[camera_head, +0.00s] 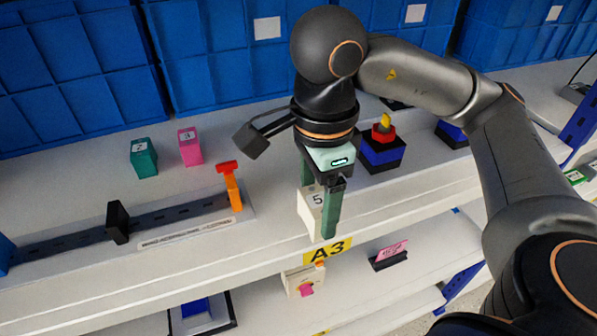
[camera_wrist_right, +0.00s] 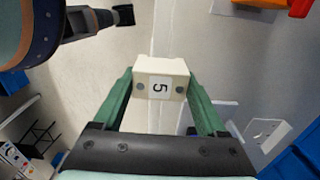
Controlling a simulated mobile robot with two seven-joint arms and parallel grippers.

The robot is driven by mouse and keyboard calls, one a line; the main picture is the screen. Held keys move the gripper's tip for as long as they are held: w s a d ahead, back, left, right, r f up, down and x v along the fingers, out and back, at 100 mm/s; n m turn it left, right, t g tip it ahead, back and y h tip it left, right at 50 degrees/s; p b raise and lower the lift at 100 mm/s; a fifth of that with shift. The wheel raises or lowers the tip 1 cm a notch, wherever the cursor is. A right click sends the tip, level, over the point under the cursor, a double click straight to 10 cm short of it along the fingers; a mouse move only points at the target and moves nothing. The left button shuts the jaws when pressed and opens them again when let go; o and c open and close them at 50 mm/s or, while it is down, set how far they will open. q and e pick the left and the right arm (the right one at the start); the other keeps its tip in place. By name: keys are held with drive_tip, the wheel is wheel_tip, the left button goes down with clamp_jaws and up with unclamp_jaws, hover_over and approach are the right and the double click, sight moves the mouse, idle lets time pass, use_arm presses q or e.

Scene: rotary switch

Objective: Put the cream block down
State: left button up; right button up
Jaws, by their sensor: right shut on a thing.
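The cream block (camera_head: 311,213), marked with a 5, is between the green fingers of my right gripper (camera_head: 320,212) in the head view. The gripper is shut on it near the front edge of the upper shelf. I cannot tell whether the block touches the shelf. My left gripper is not in view.
A teal block (camera_head: 144,158) and a pink block (camera_head: 190,147) stand on the upper shelf (camera_head: 90,185) at left. A rail with a black slider (camera_head: 118,222) and an orange lever (camera_head: 233,188) lies before them. A blue-black box with a red-yellow switch (camera_head: 382,148) stands right. Blue bins line the back.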

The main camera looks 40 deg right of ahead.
drive_tip(key=w, duration=0.2)
drive_tip(key=w+d, duration=0.1)
drive_tip(key=w, duration=0.1)
drive_tip(key=w+p, duration=0.1)
drive_tip(key=w, duration=0.2)
drive_tip(key=shift+w+d, duration=0.1)
drive_tip(key=shift+d, duration=0.25)
wheel_tip(320, 180, down, 4)
drive_tip(key=shift+r, duration=0.25)
drive_tip(key=shift+f, duration=0.2)
drive_tip(key=o, duration=1.3)
